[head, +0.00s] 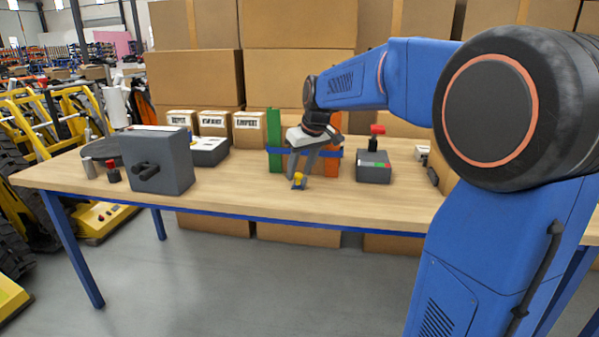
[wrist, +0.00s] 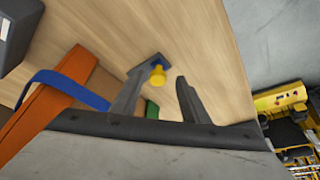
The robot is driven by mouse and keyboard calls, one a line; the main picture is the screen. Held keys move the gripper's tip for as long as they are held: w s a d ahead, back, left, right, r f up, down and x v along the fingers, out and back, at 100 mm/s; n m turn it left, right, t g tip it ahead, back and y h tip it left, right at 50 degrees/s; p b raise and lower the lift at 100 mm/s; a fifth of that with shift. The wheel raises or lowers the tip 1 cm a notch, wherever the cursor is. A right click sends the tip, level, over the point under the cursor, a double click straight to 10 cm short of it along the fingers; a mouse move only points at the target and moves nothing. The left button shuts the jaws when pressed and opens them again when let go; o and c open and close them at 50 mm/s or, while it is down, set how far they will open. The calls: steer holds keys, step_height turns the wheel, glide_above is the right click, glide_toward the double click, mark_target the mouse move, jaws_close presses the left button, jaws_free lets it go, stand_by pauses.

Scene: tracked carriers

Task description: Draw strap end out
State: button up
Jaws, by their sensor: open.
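A blue strap (head: 331,153) runs around a green upright panel (head: 274,140) and an orange upright panel (head: 334,160) on the table. In the wrist view the strap (wrist: 68,88) passes over the orange panel (wrist: 42,115). The strap end is a small blue piece with a yellow tab (head: 299,178), low at the front. My gripper (head: 298,172) points down over it. In the wrist view my gripper (wrist: 161,76) is open, with the yellow tab (wrist: 157,75) between the fingertips; I cannot tell whether they touch it.
A grey box with a dark handle (head: 162,160) stands on the left of the wooden table (head: 230,190). A grey box with a red knob (head: 374,166) stands right of the strapped panels. Small cartons (head: 249,127) line the back. The front middle of the table is clear.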

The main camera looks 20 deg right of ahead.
steer(key=v, duration=1.6)
steer(key=shift+r, duration=0.2)
steer(key=shift+s+f, duration=0.1)
steer(key=shift+s, duration=0.05)
steer(key=s+a+f+m, duration=0.1)
steer(key=s+a+f, duration=0.2)
steer(key=s+f, duration=1)
steer(key=s+a+f+m, duration=0.1)
steer(key=s+a+f, duration=0.2)
steer(key=s+f, duration=1)
steer(key=s, duration=0.3)
steer(key=shift+s+a+h, duration=0.2)
steer(key=shift+s+h, duration=0.1)
steer(key=shift+h, duration=0.1)
